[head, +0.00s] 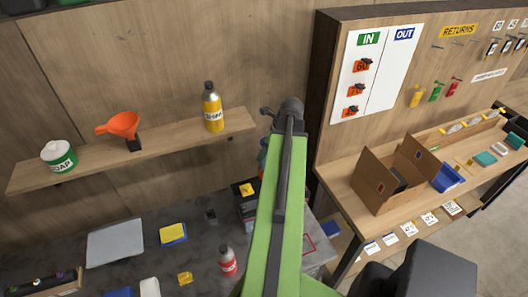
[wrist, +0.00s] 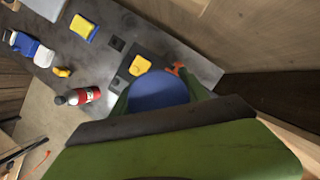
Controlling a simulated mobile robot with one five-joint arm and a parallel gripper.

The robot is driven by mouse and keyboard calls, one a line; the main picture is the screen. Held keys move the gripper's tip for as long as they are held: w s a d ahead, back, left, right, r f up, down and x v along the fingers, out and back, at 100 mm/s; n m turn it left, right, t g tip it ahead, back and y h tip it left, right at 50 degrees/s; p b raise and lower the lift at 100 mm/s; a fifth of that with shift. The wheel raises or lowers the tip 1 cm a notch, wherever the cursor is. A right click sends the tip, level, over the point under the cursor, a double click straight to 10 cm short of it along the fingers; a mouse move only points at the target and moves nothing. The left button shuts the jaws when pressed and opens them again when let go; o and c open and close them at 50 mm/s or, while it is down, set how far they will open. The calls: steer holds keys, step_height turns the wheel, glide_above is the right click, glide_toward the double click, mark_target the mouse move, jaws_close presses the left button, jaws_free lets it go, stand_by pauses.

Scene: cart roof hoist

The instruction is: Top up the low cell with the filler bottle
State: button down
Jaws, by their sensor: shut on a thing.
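My gripper (wrist: 160,98) is shut on a blue rounded thing (wrist: 158,90), seen from above between its green fingers in the wrist view. I take it for the filler bottle, but no spout or label shows. In the head view my green arm hides most of the gripper. A dark box with a yellow patch (head: 247,190) stands on the grey bench beside the arm. It also shows just beyond the blue thing in the wrist view (wrist: 139,65), with a small orange part (wrist: 178,68) next to it. I cannot make out the cells or their levels.
A red bottle (head: 227,262) stands on the grey bench, with yellow and blue sponges (head: 173,233) further left. A wooden bench with a cardboard box (head: 375,185) is at right.

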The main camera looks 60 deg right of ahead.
steer(key=shift+r, duration=0.15)
step_height(320, 180, up, 5)
steer(key=p, duration=0.5)
